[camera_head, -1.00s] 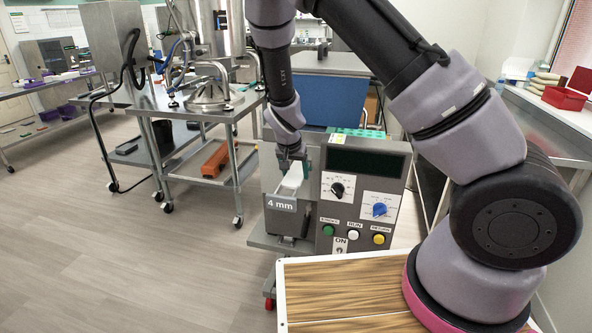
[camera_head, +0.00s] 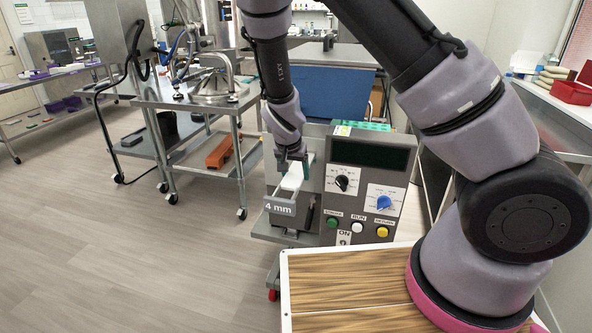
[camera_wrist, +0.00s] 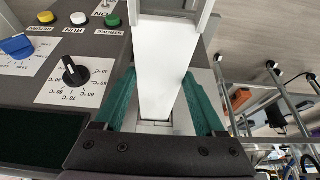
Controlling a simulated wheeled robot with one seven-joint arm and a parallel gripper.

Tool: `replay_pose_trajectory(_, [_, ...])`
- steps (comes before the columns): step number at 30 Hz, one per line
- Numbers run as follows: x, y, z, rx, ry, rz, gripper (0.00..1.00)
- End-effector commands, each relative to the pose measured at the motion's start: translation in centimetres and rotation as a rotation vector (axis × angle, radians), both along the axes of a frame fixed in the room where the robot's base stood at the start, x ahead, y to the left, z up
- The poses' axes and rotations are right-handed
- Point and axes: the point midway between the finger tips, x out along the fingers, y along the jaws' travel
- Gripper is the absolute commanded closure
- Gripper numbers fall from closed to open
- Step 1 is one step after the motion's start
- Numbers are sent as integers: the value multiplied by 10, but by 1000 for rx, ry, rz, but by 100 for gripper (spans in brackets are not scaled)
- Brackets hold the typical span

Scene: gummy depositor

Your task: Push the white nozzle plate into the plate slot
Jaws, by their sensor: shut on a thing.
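The white nozzle plate (camera_head: 292,177) lies lengthwise at the left part of the grey depositor (camera_head: 365,180). Its near end bears a grey front piece marked "4 mm" (camera_head: 279,207). In the wrist view the white plate (camera_wrist: 165,55) runs between the two green fingers of my gripper (camera_wrist: 160,85). My gripper (camera_head: 291,157) is shut on the plate from above, towards its far end. The plate slot is mostly hidden by the plate, its front piece and my gripper. I cannot tell how deep the plate sits in it.
The depositor's panel has a black dial (camera_head: 342,182), a blue dial (camera_head: 384,202) and several buttons beside the plate. A wood-topped surface (camera_head: 350,280) stands in front. A steel cart (camera_head: 190,105) stands to the left. The floor at the left is open.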

Motion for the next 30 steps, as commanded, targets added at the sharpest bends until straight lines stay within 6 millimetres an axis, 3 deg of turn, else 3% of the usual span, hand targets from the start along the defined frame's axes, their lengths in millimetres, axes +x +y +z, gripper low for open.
replay_pose_trajectory(30, [-48,18,0,0,-1,2,100])
